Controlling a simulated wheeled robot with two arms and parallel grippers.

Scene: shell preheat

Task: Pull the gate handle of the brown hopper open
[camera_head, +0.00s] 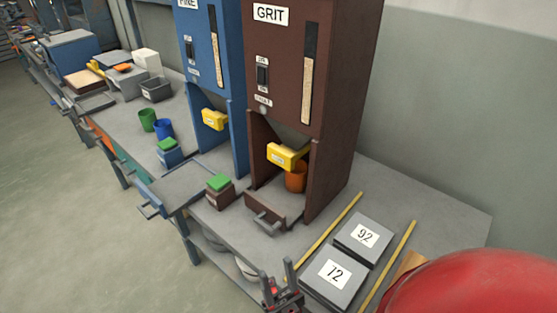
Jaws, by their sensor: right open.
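The brown hopper (285,105), labelled GRIT, stands on the grey bench. Its yellow gate handle (288,157) sticks out at the front, below the switch and gauge strip. An orange cup (296,180) stands under the handle, partly hidden by it. My right gripper (279,273) is at the bottom of the view, in front of the bench edge and well below the handle. It is open, with nothing seen between its fingers, and apart from the hopper. My left gripper is not in view.
A drawer with a grey handle (266,223) juts from the hopper's base. A blue hopper (214,60) stands left, a green-topped brown box (220,192) in front. Plates marked 92 (380,228) and 72 (320,289) lie right between yellow strips (330,230).

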